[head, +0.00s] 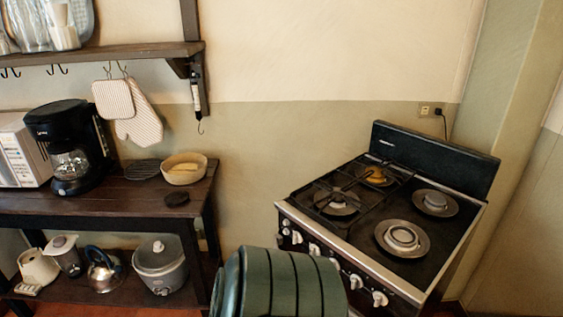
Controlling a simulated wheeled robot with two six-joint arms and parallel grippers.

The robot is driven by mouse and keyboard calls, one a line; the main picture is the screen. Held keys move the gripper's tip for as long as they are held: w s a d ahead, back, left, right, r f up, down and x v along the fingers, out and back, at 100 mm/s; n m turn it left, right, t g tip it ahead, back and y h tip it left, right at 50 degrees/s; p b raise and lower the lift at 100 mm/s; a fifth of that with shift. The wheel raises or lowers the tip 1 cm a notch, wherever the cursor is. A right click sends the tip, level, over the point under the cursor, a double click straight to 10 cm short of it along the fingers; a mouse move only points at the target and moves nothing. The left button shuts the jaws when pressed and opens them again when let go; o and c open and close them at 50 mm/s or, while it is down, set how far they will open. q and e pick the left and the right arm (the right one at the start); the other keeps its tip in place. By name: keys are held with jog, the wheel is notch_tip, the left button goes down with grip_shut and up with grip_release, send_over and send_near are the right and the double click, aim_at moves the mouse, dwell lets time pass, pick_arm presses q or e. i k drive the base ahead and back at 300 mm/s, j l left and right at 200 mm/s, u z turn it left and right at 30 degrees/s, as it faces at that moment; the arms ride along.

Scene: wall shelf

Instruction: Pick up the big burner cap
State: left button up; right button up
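A small dark round disc (176,198), which looks like a burner cap, lies flat near the right front edge of the wooden table. I cannot tell its size class for certain. On the black stove (408,181), the front right burner (402,238) and back right burner (435,203) show pale metal rings. The front left burner (340,205) sits under a black grate. The back left burner (375,175) has a brass-coloured middle and is partly behind the grate. Neither of my grippers is in view.
The wooden table (120,207) also holds a coffee maker (75,150), a bowl (184,168) and a dark ribbed piece (142,169). A wall shelf (110,52) hangs above. A green ribbed rounded shape (285,283) stands in front of the stove; I cannot tell what it is.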

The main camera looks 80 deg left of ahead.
aim_at(177, 197)
jog(key=u, duration=3.5)
jog(key=z, duration=0.15)
